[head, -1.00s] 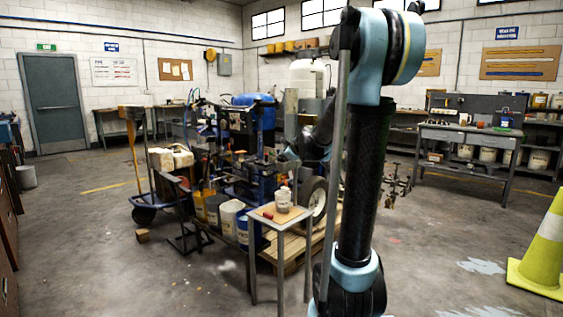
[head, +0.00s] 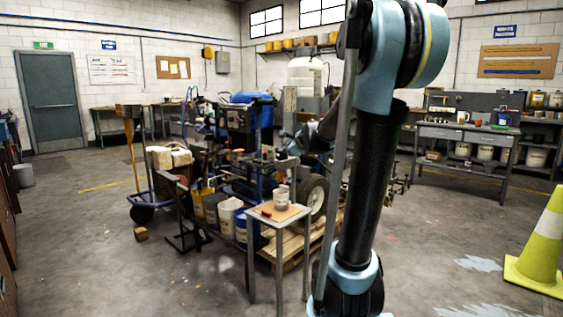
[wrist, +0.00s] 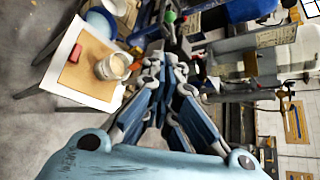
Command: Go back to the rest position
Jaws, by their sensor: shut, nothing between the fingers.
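My gripper (wrist: 166,58) shows in the wrist view with its blue and grey fingers drawn together and nothing held between them. It is in the air, apart from the small table and the cup. In the head view my arm rises at right of centre, and its forearm reaches back left behind the upright link toward the machine. The gripper is small and hard to make out there against the dark clutter.
A small table (head: 294,219) carries a white cup (head: 281,198) and a red item (head: 266,213). The cluttered striping machine (head: 242,150) stands behind it, beside a wooden pallet (head: 279,248). A yellow cone (head: 542,240) stands at right. Floor at front left is mostly clear.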

